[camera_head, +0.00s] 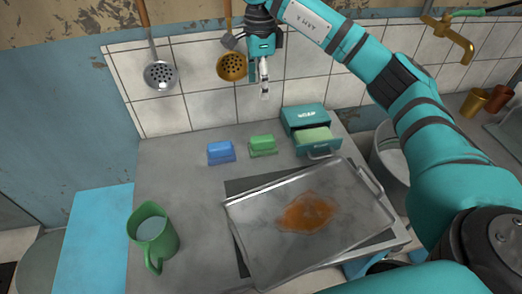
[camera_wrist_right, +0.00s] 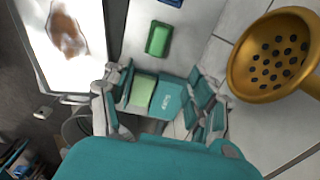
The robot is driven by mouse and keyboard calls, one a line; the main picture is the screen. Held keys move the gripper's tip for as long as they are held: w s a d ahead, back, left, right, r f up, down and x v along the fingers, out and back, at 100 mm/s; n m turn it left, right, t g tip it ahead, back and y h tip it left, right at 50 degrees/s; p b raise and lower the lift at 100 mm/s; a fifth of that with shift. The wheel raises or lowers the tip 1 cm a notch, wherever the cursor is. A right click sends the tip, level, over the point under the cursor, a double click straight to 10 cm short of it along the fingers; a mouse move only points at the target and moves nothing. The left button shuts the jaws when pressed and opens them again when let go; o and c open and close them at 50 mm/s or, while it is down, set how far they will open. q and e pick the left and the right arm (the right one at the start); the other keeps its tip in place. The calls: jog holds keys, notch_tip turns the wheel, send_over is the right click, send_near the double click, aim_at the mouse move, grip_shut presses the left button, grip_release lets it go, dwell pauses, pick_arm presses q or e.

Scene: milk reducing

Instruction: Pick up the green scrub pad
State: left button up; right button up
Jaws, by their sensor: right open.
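The green scrub pad (camera_head: 263,145) lies on the grey counter, between a blue pad and a teal box. It also shows in the right wrist view (camera_wrist_right: 158,38), near the top middle, with nothing covering it. My right gripper (camera_head: 260,88) hangs fingers down in front of the tiled wall, above and behind the pad and apart from it. In the wrist view its open fingers (camera_wrist_right: 158,85) stand on either side of the teal box, with nothing between them. My left gripper is not in view.
A blue pad (camera_head: 221,152) sits left of the green one. The teal box (camera_head: 304,115) has an open drawer holding a pale green block (camera_head: 314,135). A stained metal tray (camera_head: 262,238) and a green mug (camera_head: 151,236) stand nearer. A brass skimmer (camera_head: 232,66) hangs close to the right gripper.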

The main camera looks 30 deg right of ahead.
notch_tip(320, 180, down, 2)
jog(key=f+b, duration=0.1)
send_over(263, 138)
notch_tip(263, 138, down, 4)
jog(key=f, duration=0.4)
jog(key=f+p, duration=0.1)
jog(key=f, duration=0.1)
jog(key=shift+w+a+f, duration=0.3)
jog(key=shift+f, duration=0.55)
jog(key=f, duration=0.1)
jog(key=f+p, duration=0.1)
jog(key=f, duration=0.2)
jog(key=shift+s+d+f, duration=0.15)
jog(key=shift+s+d, duration=0.1)
jog(key=shift+d, duration=0.05)
jog(key=shift+f, duration=0.4)
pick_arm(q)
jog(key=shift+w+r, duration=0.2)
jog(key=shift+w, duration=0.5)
pick_arm(e)
jog(key=c, duration=1.2)
jog(key=shift+r, duration=0.15)
